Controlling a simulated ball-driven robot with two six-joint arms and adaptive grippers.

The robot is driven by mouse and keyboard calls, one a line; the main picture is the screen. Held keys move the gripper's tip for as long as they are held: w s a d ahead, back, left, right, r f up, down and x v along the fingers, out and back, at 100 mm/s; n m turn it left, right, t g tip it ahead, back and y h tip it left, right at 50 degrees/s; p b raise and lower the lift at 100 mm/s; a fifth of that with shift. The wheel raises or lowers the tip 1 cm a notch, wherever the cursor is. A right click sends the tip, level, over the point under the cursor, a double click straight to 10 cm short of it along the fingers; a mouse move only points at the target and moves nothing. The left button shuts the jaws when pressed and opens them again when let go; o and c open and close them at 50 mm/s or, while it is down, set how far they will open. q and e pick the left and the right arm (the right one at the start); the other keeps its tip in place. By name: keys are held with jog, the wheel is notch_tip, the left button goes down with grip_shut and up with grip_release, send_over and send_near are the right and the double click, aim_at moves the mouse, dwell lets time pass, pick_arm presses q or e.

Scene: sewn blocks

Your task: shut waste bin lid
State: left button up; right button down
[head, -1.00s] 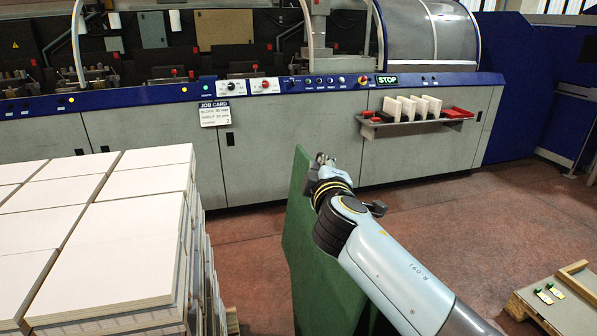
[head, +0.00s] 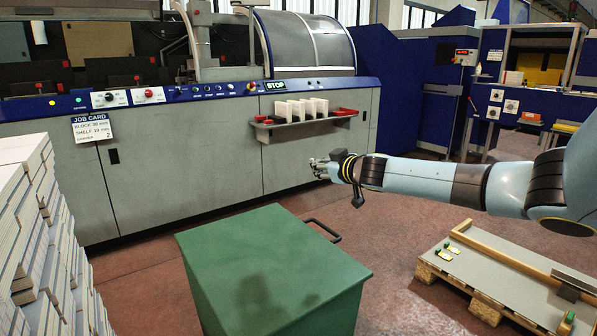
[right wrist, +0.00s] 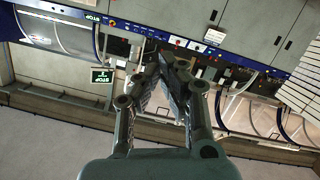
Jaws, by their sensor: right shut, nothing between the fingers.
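The green waste bin (head: 250,319) stands on the floor in the lower middle of the head view. Its green lid (head: 290,262) lies flat across the top, with no gap visible along the edges I can see. A black bar handle (head: 324,229) sticks out at the bin's far right side. My right gripper (head: 315,168) is up beyond and above the lid, apart from it, pointing left. In the right wrist view its fingers (right wrist: 172,65) are together with nothing between them. The bin does not show in that view. My left gripper is not in view.
A long grey and blue machine (head: 190,165) runs behind the bin, with a shelf (head: 310,121) of white blocks on its front. Stacks of white sheets (head: 35,240) stand at left. A low pallet with a grey board (head: 520,270) lies at right. Red floor between is clear.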

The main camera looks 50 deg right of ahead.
pick_arm(q)
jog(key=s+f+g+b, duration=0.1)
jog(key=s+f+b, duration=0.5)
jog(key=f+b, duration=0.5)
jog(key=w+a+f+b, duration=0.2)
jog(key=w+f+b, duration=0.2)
jog(key=b, duration=0.1)
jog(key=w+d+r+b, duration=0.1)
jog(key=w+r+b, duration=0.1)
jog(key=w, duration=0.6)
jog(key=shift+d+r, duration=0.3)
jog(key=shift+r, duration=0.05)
pick_arm(e)
jog(key=s+d+f+m+y, duration=0.1)
jog(key=d+f+m, duration=0.1)
jog(key=f, duration=0.8)
jog(key=s+d+f+m, duration=0.1)
jog(key=d+f, duration=0.4)
jog(key=f, duration=0.6)
jog(key=shift+m+y, duration=0.4)
jog(key=shift+m, duration=0.4)
